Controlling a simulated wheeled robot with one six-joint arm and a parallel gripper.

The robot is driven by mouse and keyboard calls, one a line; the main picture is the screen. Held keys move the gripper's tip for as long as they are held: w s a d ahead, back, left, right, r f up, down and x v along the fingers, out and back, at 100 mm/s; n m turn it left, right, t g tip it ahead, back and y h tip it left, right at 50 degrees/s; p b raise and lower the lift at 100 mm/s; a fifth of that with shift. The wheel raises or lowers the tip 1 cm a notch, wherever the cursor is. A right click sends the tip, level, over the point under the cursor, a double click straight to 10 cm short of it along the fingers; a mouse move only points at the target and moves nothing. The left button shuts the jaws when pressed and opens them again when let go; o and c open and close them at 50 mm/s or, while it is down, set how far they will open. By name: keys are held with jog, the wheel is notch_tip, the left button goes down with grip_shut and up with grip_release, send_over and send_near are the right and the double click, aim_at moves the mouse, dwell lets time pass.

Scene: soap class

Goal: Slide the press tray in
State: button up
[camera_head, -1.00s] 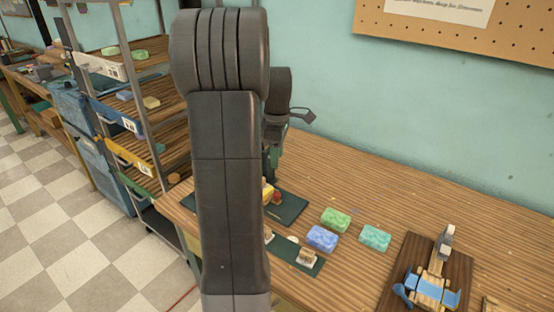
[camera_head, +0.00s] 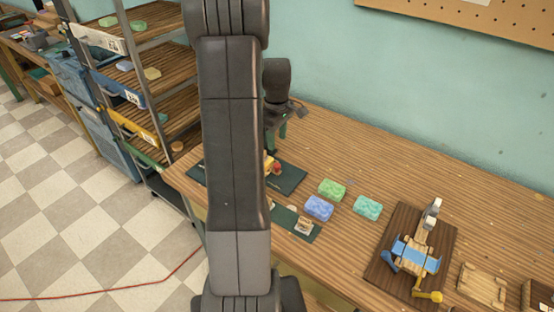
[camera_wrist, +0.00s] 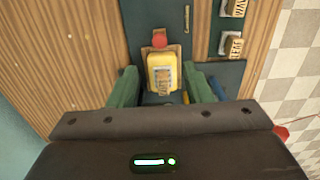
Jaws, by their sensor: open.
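The press (camera_head: 435,216) stands on a dark wooden board at the right of the bench in the head view, with a grey upright part and a yellow knob. A light-blue slab with pale wood, seemingly the press tray (camera_head: 415,256), lies at its foot; I cannot tell how far in it is. My gripper (camera_wrist: 165,82) is open, its green fingers on either side of the near end of a yellow block with a wooden piece and red knob (camera_wrist: 160,70). I cannot tell whether they touch it. My arm partly hides this spot in the head view.
Green (camera_head: 332,189), blue (camera_head: 319,208) and teal (camera_head: 368,207) soap bars lie between the dark green mat (camera_head: 288,180) and the press. Small stamps (camera_head: 304,226) sit on a second mat. A wooden tray (camera_head: 483,286) lies right of the press. A shelf rack (camera_head: 150,100) stands left.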

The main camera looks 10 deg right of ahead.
aim_at(277, 164)
notch_tip(277, 164, down, 11)
jog(key=shift+r+p, duration=0.1)
jog(key=shift+p, duration=0.65)
jog(key=shift+w, duration=0.1)
grip_shut()
